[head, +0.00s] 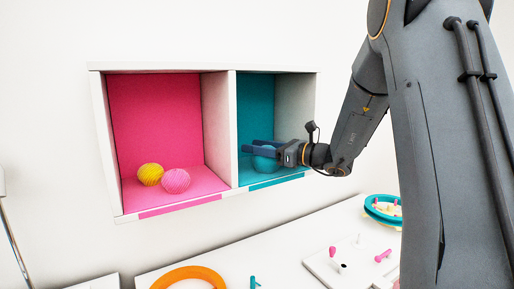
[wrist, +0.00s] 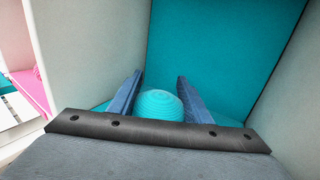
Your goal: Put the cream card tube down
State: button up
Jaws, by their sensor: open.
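My gripper (head: 249,146) is open inside the teal compartment (head: 256,100) of the wall shelf. In the wrist view its two blue fingers (wrist: 157,86) stand apart on either side of a ribbed teal ball (wrist: 160,104). The ball rests on the compartment floor and also shows below the fingers in the head view (head: 264,164). I cannot tell whether the fingers touch it. No cream card tube shows in the gripper. A small pale tube (head: 341,268) stands on a white board on the table; I cannot tell whether it is the cream one.
The pink compartment (head: 155,110) holds a yellow ball (head: 150,175) and a pink ball (head: 176,181). A white divider (head: 233,130) stands close left of my gripper. Below are an orange ring (head: 188,279), a pegged white board (head: 318,262) and a teal-rimmed tray (head: 375,215).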

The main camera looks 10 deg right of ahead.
jog(key=shift+r, duration=0.1)
jog(key=shift+s+d, duration=0.1)
jog(key=shift+d, duration=0.05)
jog(key=b+v, duration=0.2)
jog(key=v, duration=0.9)
jog(key=shift+s+d, duration=0.2)
jog(key=shift+s, duration=0.05)
